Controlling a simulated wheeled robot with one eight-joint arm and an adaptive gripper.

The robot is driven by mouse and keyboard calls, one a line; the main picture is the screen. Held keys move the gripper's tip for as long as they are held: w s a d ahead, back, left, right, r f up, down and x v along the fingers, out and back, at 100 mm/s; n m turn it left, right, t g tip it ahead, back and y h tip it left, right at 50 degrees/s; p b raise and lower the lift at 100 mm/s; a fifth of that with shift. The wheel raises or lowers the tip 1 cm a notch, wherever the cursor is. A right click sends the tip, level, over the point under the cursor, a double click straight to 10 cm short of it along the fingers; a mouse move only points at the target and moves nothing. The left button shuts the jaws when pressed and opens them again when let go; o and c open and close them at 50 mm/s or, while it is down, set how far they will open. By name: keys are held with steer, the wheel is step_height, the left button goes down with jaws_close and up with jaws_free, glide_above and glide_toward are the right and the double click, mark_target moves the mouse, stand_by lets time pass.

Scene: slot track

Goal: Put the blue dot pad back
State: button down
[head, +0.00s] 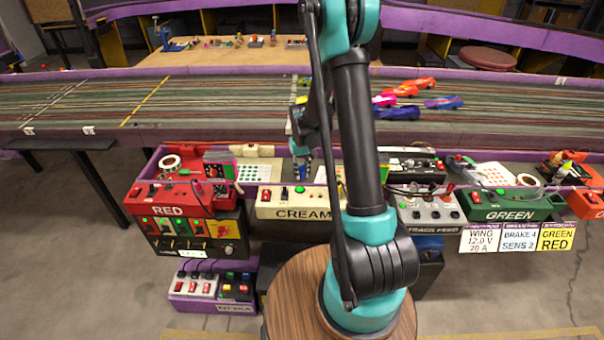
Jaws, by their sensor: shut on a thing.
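My gripper (301,160) hangs behind the cream control box, just left of my upright arm. It is small in the head view and partly hidden by my own arm. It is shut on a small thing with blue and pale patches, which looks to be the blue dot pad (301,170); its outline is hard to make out. A white sheet with green dots (250,173) lies to the left of my gripper on the shelf.
The red box (168,211), cream box (284,213), track feed box (430,211) and green box (508,214) line the shelf front. The slot track (200,100) runs behind, with several cars (400,92). Tape rolls (171,162) and other small items crowd the shelf.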

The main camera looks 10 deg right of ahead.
mark_target(302, 166)
steer(key=shift+f, duration=0.3)
steer(key=shift+f, duration=0.15)
steer(key=c, duration=1.3)
jaws_free()
steer(key=shift+c, duration=0.2)
step_height(302, 166, up, 12)
steer(key=shift+f, duration=0.1)
steer(key=shift+s+d+r, duration=0.1)
steer(key=shift+s+r, duration=0.3)
steer(key=shift+r, duration=0.05)
steer(key=s+d+t, duration=0.2)
steer(key=s, duration=1)
steer(key=s+d+m+t, duration=0.1)
steer(key=s+d+t, duration=0.1)
steer(key=s, duration=1)
steer(key=shift+s+r, duration=0.2)
steer(key=shift+r, duration=0.25)
